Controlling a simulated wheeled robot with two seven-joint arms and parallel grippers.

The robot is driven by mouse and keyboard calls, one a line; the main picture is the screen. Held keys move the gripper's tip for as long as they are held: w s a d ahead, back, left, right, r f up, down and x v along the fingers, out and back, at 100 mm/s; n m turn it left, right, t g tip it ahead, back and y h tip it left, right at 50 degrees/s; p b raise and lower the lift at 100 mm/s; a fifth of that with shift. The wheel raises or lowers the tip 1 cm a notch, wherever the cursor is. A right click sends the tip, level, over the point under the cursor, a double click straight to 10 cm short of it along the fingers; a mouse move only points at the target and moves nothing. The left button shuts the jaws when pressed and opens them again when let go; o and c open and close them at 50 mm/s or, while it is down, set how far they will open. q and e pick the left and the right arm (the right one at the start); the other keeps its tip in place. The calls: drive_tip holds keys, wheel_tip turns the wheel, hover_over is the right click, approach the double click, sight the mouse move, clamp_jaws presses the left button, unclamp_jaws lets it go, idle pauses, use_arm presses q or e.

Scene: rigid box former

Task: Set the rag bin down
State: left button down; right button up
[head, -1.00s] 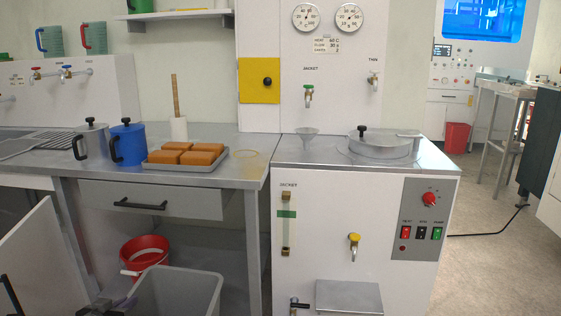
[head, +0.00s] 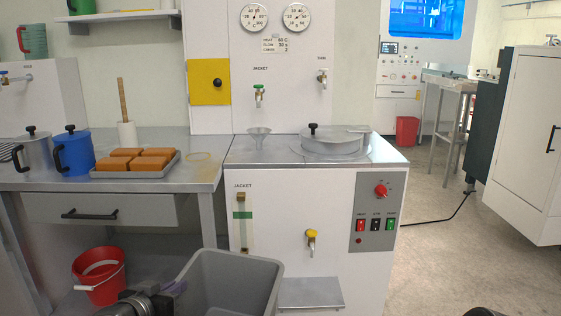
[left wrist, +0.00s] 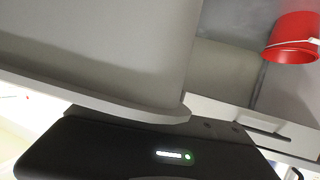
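The rag bin (head: 232,290), a grey open-topped tub, is at the bottom of the head view, in front of the bench and the white machine. Its base is out of frame. My left gripper (head: 176,288) is at the bin's left rim, and its fingers seem closed on that rim. In the left wrist view the bin's grey wall (left wrist: 95,50) and rim fill the upper left, close against the black gripper body; the fingertips are hidden there. The bin looks roughly upright.
A red bucket (head: 98,276) stands under the bench (head: 205,178), left of the bin; it also shows in the left wrist view (left wrist: 291,40). The white machine (head: 340,215) with a drain shelf (head: 310,292) is behind and right. Open floor (head: 450,250) lies right, with a black cable.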

use_arm(q)
drive_tip(key=w+d+r+n+y+p, duration=0.1)
drive_tip(key=d+r+p, duration=0.1)
drive_tip(key=r+p, duration=0.6)
drive_tip(key=d+r+n+y+p, duration=0.1)
drive_tip(key=r+p, duration=0.8)
drive_tip(key=p, duration=0.9)
drive_tip(key=shift+w+d+r+n+y+p, duration=0.3)
drive_tip(key=shift+w+d+y+p, duration=0.1)
drive_tip(key=shift+d+y, duration=0.1)
drive_tip(key=v, duration=0.4)
drive_tip(key=shift+s+r, duration=0.1)
drive_tip(key=shift+r, duration=0.05)
